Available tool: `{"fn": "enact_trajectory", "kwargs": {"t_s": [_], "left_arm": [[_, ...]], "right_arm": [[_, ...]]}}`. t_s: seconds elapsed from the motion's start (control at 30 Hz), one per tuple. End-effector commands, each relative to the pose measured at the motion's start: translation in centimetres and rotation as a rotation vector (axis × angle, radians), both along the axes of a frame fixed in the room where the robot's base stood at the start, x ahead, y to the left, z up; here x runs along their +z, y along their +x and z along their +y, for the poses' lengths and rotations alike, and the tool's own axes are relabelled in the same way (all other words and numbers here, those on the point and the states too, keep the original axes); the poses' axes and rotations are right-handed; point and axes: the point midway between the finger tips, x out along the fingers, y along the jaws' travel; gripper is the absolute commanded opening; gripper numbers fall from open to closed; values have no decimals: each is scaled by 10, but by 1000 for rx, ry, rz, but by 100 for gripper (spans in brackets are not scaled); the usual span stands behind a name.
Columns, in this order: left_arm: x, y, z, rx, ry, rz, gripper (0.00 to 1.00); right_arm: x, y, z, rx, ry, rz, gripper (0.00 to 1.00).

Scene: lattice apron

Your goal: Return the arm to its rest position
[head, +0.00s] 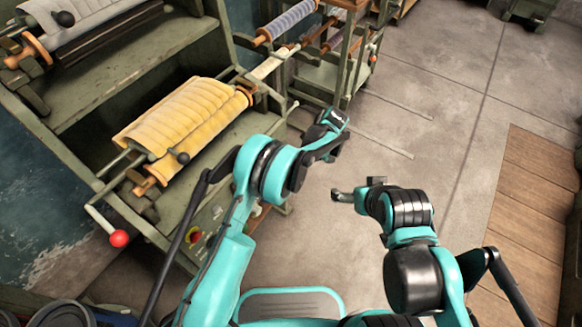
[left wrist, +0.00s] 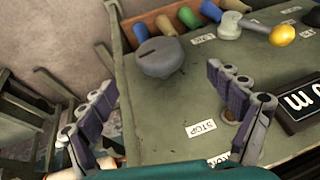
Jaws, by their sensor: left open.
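My left gripper (head: 332,124) is at the end of the raised teal arm in the head view, beside the green machine and over the floor. In the left wrist view its two fingers (left wrist: 160,108) are spread wide with nothing between them, in front of a green control panel (left wrist: 165,107) with a STOP label. My right gripper (head: 357,190) is right of the left arm, above the floor. Its two fingertips look apart and hold nothing visible.
The green machine (head: 135,62) carries a yellow padded roll (head: 185,125) and a red-knobbed lever (head: 118,238). A rack (head: 345,70) with rollers stands behind. The panel bears a grey knob (left wrist: 160,57) and a yellow knob (left wrist: 282,35).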

Motion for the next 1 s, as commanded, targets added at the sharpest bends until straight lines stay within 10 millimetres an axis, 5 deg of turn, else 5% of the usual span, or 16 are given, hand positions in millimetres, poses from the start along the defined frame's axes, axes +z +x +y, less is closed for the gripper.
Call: {"fn": "enact_trajectory", "kwargs": {"t_s": [0.2, 0.8, 1.0], "left_arm": [[20, -1, -9, 0, 0, 0, 91], [24, -1, -9, -2, -2, 0, 91], [71, -3, 18, -81, -50, 9, 91]], "right_arm": [[0, 0, 0, 0, 0, 0, 91], [0, 0, 0, 0, 0, 0, 91], [0, 0, 0, 0, 0, 0, 91]]}}
